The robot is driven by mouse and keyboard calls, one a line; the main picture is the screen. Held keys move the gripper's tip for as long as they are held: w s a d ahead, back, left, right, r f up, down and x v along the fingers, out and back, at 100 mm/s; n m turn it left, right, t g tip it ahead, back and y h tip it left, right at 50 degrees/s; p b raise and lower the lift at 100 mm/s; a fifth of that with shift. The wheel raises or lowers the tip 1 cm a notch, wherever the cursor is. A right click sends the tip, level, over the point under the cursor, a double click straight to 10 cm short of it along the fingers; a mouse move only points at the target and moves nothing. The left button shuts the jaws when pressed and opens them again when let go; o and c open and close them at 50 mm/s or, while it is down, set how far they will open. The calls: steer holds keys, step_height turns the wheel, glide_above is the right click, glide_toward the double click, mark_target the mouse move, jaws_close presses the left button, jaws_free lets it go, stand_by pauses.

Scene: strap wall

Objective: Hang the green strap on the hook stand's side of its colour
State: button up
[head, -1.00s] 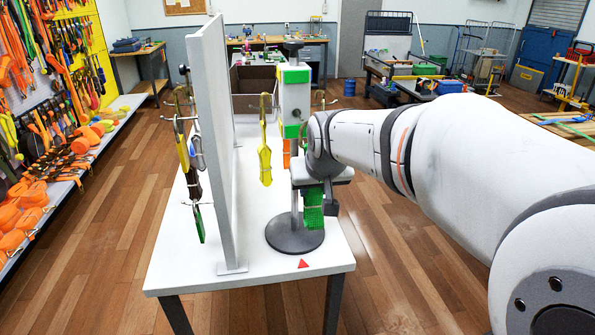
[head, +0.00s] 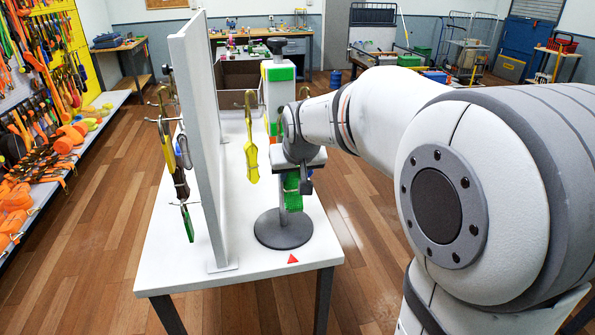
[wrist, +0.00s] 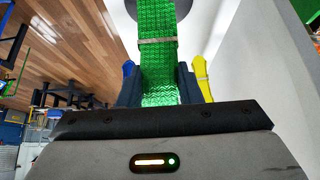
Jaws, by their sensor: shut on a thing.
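The green strap (head: 292,192) hangs down from my gripper (head: 298,167), in front of the hook stand's column. In the wrist view the green strap (wrist: 157,45) runs between the dark jaws of my gripper (wrist: 160,85), which is shut on it. The hook stand (head: 284,231) has a round grey base and a white column with a green patch (head: 279,74) near the top, facing me. A yellow strap (head: 251,150) hangs on its left. My wrist hides the column's middle and any hook there.
A tall pale panel (head: 203,140) stands on the white table (head: 185,265), left of the stand. Several straps (head: 178,160) hang on its far left side. A red triangle (head: 293,259) marks the table's front.

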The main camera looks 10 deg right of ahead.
steer(key=shift+w+f+p, duration=0.1)
steer(key=shift+w+p, duration=0.25)
steer(key=shift+w, duration=0.95)
steer(key=shift+b+x, duration=0.6)
steer(key=shift+x, duration=0.3)
steer(key=o, duration=1.1)
steer(key=v, duration=0.7)
steer(key=shift+s+r+b, duration=0.15)
steer(key=shift+r+b, duration=0.2)
steer(key=s+f+g, duration=0.2)
steer(key=s+f, duration=0.4)
steer(key=s, duration=0.6)
steer(key=s+d+f+g, duration=0.1)
steer(key=s+f, duration=0.5)
steer(key=s, duration=0.7)
steer(key=shift+d+g, duration=0.3)
steer(key=shift+g, duration=0.1)
